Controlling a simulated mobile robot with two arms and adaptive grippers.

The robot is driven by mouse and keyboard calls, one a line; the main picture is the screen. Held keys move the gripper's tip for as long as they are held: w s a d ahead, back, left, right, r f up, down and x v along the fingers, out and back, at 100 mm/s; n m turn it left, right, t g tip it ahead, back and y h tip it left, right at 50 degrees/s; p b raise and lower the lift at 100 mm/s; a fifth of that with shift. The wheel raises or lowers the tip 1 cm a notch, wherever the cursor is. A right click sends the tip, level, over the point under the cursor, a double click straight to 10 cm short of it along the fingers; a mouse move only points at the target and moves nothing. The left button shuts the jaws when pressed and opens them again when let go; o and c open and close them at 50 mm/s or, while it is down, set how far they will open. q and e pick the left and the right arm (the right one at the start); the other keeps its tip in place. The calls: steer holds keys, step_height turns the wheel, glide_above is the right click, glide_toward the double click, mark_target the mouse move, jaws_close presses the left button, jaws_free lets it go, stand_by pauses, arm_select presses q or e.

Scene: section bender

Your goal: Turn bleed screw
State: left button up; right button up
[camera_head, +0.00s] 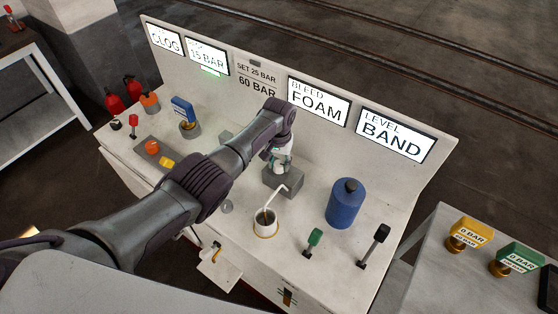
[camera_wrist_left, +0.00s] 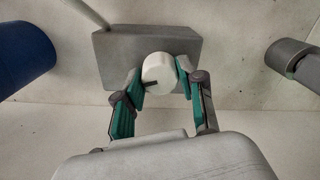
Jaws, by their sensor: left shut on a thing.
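The bleed screw (camera_wrist_left: 158,74) shows in the left wrist view as a round white knob with a dark mark on its lower edge. It sits at the front of a grey block (camera_wrist_left: 120,60). My left gripper (camera_wrist_left: 160,80) is shut on the knob, with one green-sided finger at each side of it. In the head view the gripper (camera_head: 281,160) is at the grey block (camera_head: 270,181), and my arm partly hides the contact. My right gripper is not in view.
A blue cylinder (camera_head: 344,204) stands right of the block. A green lever (camera_head: 313,240) and a black lever (camera_head: 374,244) stand near the bench's front. A sign panel reading FOAM (camera_head: 318,102) rises behind.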

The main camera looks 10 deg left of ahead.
mark_target(279, 164)
arm_select(q)
steer(key=shift+n, duration=1.1)
steer(key=o, duration=1.2)
steer(key=shift+c, duration=0.2)
step_height(279, 164, up, 12)
